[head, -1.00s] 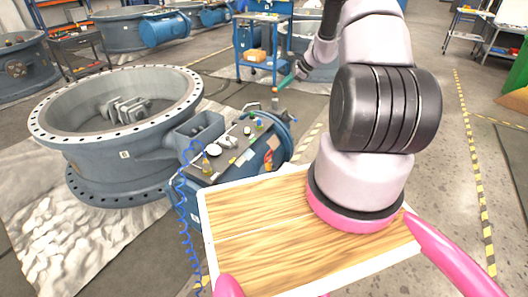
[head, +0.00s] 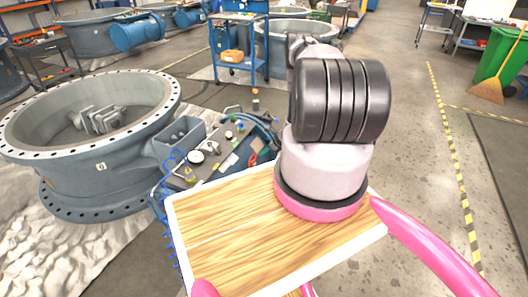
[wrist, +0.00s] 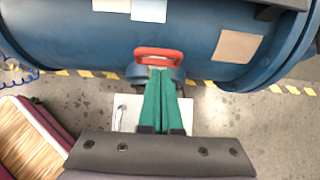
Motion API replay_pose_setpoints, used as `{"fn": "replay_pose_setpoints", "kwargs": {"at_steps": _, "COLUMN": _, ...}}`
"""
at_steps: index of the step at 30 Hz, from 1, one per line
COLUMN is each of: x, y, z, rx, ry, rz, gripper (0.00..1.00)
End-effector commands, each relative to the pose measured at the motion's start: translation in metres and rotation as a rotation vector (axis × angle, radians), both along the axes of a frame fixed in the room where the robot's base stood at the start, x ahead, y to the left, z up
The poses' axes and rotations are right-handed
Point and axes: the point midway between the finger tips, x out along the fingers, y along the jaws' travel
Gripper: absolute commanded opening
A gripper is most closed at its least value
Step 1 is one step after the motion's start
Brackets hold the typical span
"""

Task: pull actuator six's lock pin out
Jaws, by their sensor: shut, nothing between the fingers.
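The blue actuator (wrist: 85,48) fills the top of the wrist view as a big cylinder. A red loop handle (wrist: 158,54), which looks like the lock pin's grip, stands out in front of it. My gripper (wrist: 160,76) has its green fingers together and empty. Their tips appear at or just under the handle's lower side; I cannot tell whether they touch it. The pin's shaft is not seen. In the head view the actuator (head: 265,133) is beside the large grey valve (head: 110,160), and my arm hides the gripper.
Gauges and small fittings crowd the dark top plate (head: 205,165) by the actuator. A blue hose (head: 172,240) hangs beside it. A blue cart (head: 240,62) stands behind. The floor to the right is open, with a striped yellow line (head: 450,150).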

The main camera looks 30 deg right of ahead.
Motion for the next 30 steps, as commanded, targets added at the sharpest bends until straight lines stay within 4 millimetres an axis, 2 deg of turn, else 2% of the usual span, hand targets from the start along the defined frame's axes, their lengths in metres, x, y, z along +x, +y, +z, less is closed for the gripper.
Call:
{"fn": "replay_pose_setpoints", "kwargs": {"at_steps": 6, "x": 0.019, "y": 0.016, "z": -0.03, "rx": -0.002, "ry": 0.0, "rz": 0.004, "gripper": 0.0}}
{"fn": "replay_pose_setpoints", "kwargs": {"at_steps": 13, "x": 0.029, "y": 0.022, "z": -0.043, "rx": -0.002, "ry": 0.0, "rz": 0.002, "gripper": 0.0}}
{"fn": "replay_pose_setpoints", "kwargs": {"at_steps": 24, "x": 0.03, "y": 0.023, "z": -0.043, "rx": -0.002, "ry": 0.0, "rz": 0.002, "gripper": 0.0}}
{"fn": "replay_pose_setpoints", "kwargs": {"at_steps": 30, "x": 0.031, "y": 0.022, "z": -0.015, "rx": 0.0, "ry": -0.002, "rz": 0.0, "gripper": 0.0}}
